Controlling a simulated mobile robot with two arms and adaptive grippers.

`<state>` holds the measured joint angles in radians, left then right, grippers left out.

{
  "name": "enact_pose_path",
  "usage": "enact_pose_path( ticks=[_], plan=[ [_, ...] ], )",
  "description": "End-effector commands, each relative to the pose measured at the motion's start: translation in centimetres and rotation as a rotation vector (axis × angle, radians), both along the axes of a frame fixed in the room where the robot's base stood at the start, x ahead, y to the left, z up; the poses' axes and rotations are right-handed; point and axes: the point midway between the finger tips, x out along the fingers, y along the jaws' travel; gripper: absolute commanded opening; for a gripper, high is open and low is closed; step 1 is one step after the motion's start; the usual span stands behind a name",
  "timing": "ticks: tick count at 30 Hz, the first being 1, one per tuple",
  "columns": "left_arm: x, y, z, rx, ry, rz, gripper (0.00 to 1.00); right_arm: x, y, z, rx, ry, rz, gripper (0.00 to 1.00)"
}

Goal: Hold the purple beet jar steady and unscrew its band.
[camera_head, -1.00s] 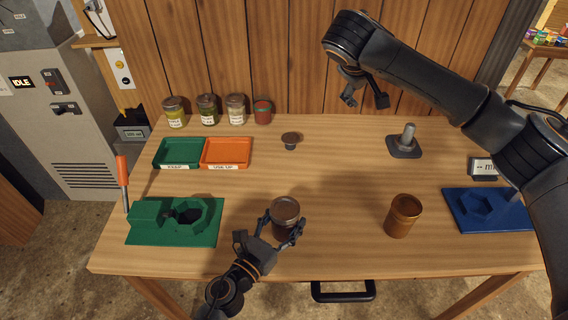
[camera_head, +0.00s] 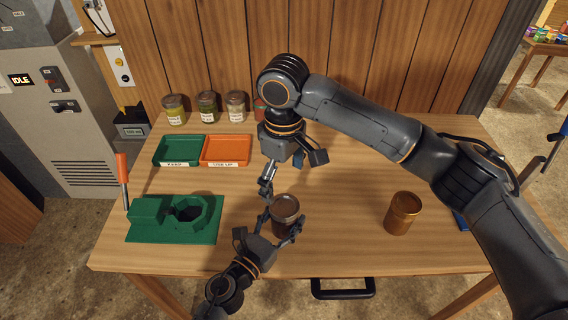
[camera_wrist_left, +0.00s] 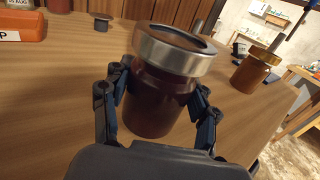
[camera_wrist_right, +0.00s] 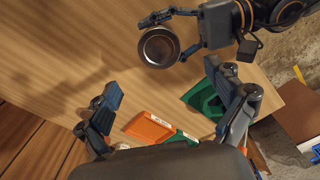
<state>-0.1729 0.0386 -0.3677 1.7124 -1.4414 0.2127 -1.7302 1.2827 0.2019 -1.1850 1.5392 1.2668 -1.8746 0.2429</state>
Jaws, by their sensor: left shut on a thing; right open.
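The dark purple-brown beet jar (camera_head: 284,217) stands upright at the front middle of the table. My left gripper (camera_head: 284,226) is shut around its body from the near side. In the left wrist view the jar body (camera_wrist_left: 158,100) sits between the fingers, with its silver band (camera_wrist_left: 178,52) clear above them. My right gripper (camera_head: 285,180) hangs beyond the jar, open and empty. In the right wrist view my right gripper's fingers (camera_wrist_right: 170,103) are wide apart, and the jar's round lid (camera_wrist_right: 158,47) shows ahead of them, not between the tips.
An amber jar (camera_head: 403,213) stands to the right. A green fixture (camera_head: 150,235) lies left, with green (camera_head: 178,163) and orange (camera_head: 226,164) trays behind it. Several jars (camera_head: 207,108) line the back. The table between the two front jars is clear.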

Motion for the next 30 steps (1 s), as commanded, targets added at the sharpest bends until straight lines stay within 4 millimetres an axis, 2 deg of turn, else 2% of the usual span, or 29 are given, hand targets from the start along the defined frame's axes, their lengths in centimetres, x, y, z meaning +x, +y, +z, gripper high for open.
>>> enact_pose_path(
  ticks=[1,6,12,18,25,30],
  plan=[
    [0.0,0.0,0.0,0.0,0.0,0.0,0.22,-0.1,-0.1,-1.1,-0.002,0.002,-0.001,0.93],
    [0.0,0.0,0.0,0.0,0.0,0.0,0.22,0.0,-0.1,-4.3,-0.003,0.002,-0.003,0.93],
    [0.0,0.0,0.0,0.0,0.0,-0.001,0.22,0.0,-0.1,-6.8,-0.001,0.001,-0.003,0.93],
    [0.0,0.0,0.0,0.0,0.0,-0.001,0.22,0.1,-0.1,-7.6,0.0,-0.002,-0.002,0.93],
    [0.0,0.0,0.0,0.0,0.0,-0.001,0.22,0.1,-0.1,-7.6,0.0,-0.002,-0.002,0.93],
    [0.0,0.0,0.0,0.0,0.0,-0.001,0.22,0.1,-0.1,-7.6,-0.001,-0.002,-0.002,0.58]
  ],
)
